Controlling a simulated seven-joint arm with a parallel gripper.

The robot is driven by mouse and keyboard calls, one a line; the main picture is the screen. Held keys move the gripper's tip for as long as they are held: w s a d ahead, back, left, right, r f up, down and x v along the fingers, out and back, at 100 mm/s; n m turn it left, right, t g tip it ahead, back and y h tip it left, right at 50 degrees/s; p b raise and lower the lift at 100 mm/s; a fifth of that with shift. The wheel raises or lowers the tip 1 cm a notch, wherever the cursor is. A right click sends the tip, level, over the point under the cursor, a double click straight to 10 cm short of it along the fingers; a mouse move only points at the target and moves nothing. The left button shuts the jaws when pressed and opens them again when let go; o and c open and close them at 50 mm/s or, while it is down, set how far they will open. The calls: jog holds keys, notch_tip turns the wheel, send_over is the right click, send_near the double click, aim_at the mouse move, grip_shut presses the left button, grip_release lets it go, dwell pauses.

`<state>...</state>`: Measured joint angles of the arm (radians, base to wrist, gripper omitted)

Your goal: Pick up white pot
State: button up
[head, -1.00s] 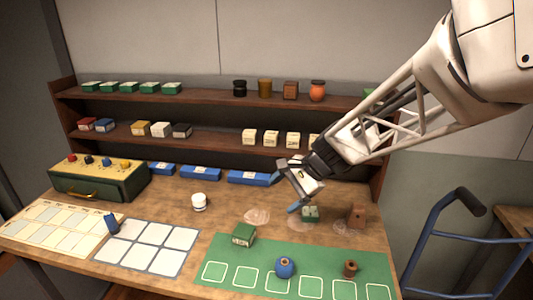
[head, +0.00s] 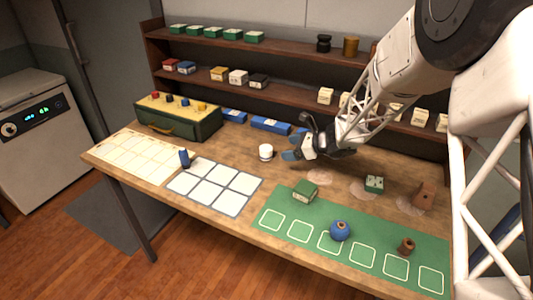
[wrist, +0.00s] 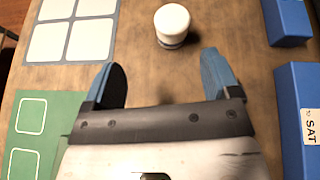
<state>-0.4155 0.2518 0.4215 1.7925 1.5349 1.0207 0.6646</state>
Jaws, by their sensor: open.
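The white pot (head: 265,152) is a small white jar standing upright on the wooden table, behind the white-squared mat. In the wrist view the white pot (wrist: 172,24) shows at the top, beyond and between my two blue fingertips, with a darker band near its base. My gripper (head: 291,148) is open and empty, just to the right of the pot and apart from it. In the wrist view my gripper (wrist: 163,80) has its fingers spread wide.
Blue boxes (head: 270,125) stand behind the pot, and one marked SAT (wrist: 298,120) is right of my gripper in the wrist view. A green box (head: 305,191) and blue round pot (head: 340,231) are on the green mat (head: 285,213). A dark blue object (head: 184,158) stands left.

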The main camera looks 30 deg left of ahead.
aim_at(266, 149)
jog(key=shift+m, duration=0.7)
jog(key=a+f, duration=0.1)
jog(key=w+a+f, duration=0.1)
jog(key=a+f, duration=0.1)
jog(key=shift+w+a+f, duration=0.1)
jog(key=shift+w, duration=0.15)
jog(key=shift+s+a+f+y, duration=0.15)
jog(key=shift+a+f, duration=0.1)
jog(key=shift+a, duration=0.35)
jog(key=shift+w+a+f+y, duration=0.1)
jog(key=shift+a+f+y, duration=0.1)
jog(key=shift+a, duration=0.4)
jog(key=shift+x, duration=2.65)
jog(key=shift+f, duration=0.1)
jog(key=shift+d, duration=0.1)
